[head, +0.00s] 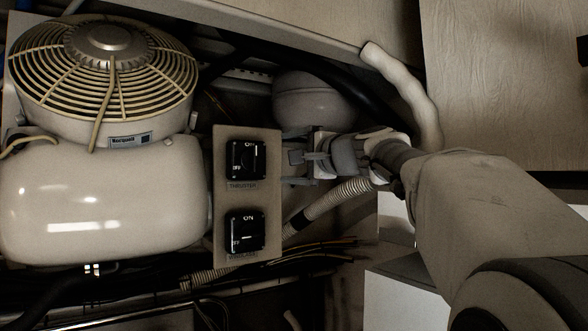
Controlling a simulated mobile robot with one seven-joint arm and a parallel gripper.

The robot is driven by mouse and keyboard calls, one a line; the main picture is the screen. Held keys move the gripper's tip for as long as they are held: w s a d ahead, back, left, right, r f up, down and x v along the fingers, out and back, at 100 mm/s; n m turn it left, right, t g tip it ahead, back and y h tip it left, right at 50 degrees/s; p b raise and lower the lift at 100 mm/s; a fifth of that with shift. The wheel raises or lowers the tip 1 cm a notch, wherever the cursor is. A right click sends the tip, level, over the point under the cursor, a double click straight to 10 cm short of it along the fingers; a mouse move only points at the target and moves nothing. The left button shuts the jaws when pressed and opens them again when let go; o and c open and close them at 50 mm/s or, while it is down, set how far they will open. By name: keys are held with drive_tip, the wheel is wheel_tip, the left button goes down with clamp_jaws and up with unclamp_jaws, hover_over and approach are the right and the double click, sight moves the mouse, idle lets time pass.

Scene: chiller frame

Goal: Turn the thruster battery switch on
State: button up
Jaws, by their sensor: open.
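The thruster battery switch (246,160) is a black rotary switch on the upper half of a beige upright panel (246,197). Its plate reads ON at the top and OFF at the lower left, with a THRUSTER label below. Its knob is too dark and small for me to tell its setting. My gripper (288,156) is open and empty. It is just right of the panel, about level with the thruster switch, its fingers pointing left toward the panel. I cannot tell whether a fingertip touches the panel edge.
A second black switch (245,232) sits lower on the panel. A caged fan (105,75) and glossy tank (100,205) stand close on the left. A round grey vessel (312,98) is behind my gripper. A ribbed hose (335,200) and loose cables (290,250) run below it.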

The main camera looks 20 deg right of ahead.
drive_tip(key=shift+b+v, duration=0.3)
drive_tip(key=shift+v, duration=1.4)
drive_tip(key=shift+f, duration=0.1)
